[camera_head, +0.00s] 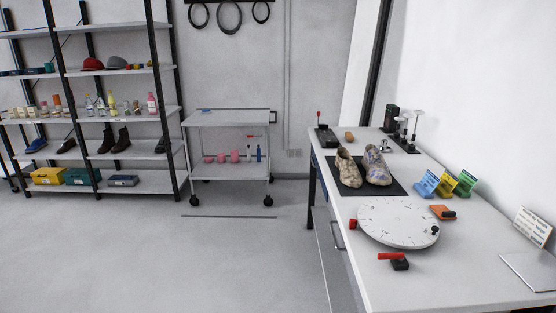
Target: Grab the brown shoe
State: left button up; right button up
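A pair of shoes stands on a black mat (394,190) on the white workbench at the right. The left one (348,170) is tan-brown and mottled. The right one (377,168) is beige with bluish patches. They stand side by side. On the shelf unit at the left there are also a dark brown shoe (122,141) and a black shoe (106,142). Neither of my grippers shows in the head view.
A white turntable disc (397,222) lies in front of the mat, with a red-handled clamp (395,260) nearer me. Colored card holders (446,184) stand right of the mat. A white cart (229,118) stands at the back wall. The grey floor between is clear.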

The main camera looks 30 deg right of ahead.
aim_at(350, 175)
jog(key=i+z, duration=0.3)
jog(key=i, duration=0.2)
jog(key=i+j+z, duration=0.1)
jog(key=i+z, duration=0.2)
jog(key=i, duration=0.2)
jog(key=i+j+z, duration=0.3)
jog(key=i, duration=0.2)
